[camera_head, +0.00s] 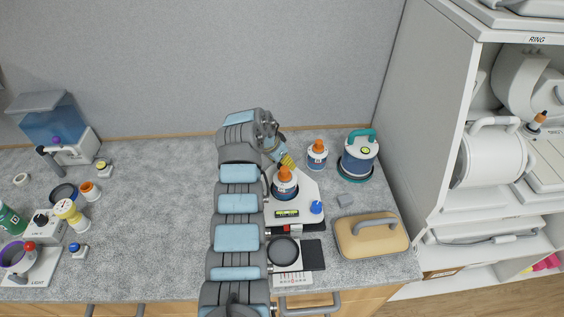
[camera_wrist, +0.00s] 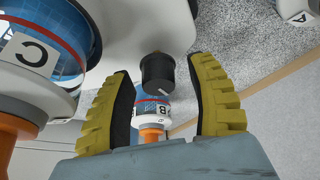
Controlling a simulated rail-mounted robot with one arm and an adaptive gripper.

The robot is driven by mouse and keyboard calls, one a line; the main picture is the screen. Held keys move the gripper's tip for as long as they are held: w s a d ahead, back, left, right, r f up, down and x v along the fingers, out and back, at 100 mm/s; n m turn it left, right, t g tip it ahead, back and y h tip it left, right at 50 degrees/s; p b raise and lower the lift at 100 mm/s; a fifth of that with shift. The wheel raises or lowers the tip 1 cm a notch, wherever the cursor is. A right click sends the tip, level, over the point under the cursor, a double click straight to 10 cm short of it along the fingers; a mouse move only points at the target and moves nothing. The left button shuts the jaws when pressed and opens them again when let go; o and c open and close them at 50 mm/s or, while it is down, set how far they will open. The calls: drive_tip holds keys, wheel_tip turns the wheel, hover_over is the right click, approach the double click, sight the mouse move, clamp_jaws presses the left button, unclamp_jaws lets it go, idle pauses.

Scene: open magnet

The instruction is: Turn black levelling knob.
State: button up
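The black levelling knob (camera_wrist: 157,72) shows in the wrist view as a short dark cylinder with a small white mark, at the edge of a white device base. My gripper (camera_wrist: 160,68) is open, its yellow-and-black fingers on either side of the knob in the picture. Gaps show on both sides, and no finger touches it; the depth is hard to tell. In the head view my gripper (camera_head: 286,161) is at the back corner of the white device (camera_head: 306,190), which carries an orange-capped blue vessel (camera_head: 285,187). The black knob is hidden there.
The blue vessel marked C (camera_wrist: 72,35) stands close to the left finger in the wrist view. Orange-capped bottle B (camera_head: 317,158) stands behind the device. A teal-handled vessel (camera_head: 359,160) and a tan lid (camera_head: 372,236) are to the right. A blue knob (camera_head: 316,207) is on the device's right.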

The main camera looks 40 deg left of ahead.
drive_tip(key=v, duration=1.2)
drive_tip(key=shift+r, duration=0.1)
idle(0.5)
